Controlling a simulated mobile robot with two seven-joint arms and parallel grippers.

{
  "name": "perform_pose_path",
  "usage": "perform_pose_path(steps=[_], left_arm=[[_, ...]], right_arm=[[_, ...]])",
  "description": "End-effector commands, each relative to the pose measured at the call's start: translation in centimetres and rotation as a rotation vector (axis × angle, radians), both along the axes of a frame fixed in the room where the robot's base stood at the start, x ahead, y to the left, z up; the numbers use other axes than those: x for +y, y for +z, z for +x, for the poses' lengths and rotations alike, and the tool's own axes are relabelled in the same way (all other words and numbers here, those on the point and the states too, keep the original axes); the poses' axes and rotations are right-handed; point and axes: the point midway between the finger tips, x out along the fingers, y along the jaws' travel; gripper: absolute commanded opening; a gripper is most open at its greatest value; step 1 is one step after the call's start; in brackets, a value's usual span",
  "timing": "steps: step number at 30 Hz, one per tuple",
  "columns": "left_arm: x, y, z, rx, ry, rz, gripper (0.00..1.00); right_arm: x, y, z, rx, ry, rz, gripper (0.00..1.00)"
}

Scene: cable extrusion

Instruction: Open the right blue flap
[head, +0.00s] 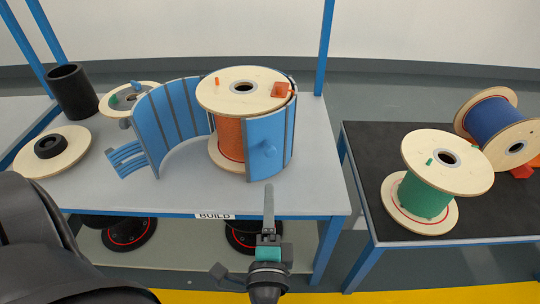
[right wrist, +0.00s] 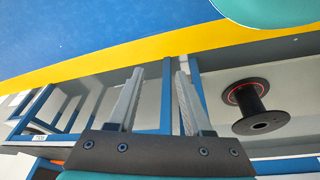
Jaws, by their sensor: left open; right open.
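The left blue flap (head: 170,118) stands swung out to the left, away from the spool. My right gripper (right wrist: 159,75) is open and empty in the right wrist view; the flap does not show there.
The spool stands on a grey table (head: 185,190) labelled BUILD. A black cylinder (head: 73,92) and a wooden disc (head: 54,150) are at its left. A dark table (head: 375,180) at right bears green and blue spools. A black reel (right wrist: 249,105) shows in the right wrist view.

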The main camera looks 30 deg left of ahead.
Motion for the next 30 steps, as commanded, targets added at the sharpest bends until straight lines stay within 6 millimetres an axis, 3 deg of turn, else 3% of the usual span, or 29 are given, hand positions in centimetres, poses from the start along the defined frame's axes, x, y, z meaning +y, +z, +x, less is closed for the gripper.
perform_pose_path(steps=[5,21,30], left_arm=[[0.9,0.5,1.4,-0.016,0.005,0.007,0.65],[6.5,0.4,10.6,-0.012,0.003,0.007,0.65],[7.9,0.4,12.8,-0.010,0.003,0.007,0.65]], right_arm=[[0.0,0.4,0.1,-0.005,-0.001,0.001,0.50],[0.1,2.7,0.8,-0.042,-0.002,0.006,0.50],[0.2,3.8,1.2,-0.058,-0.003,0.010,0.50]])
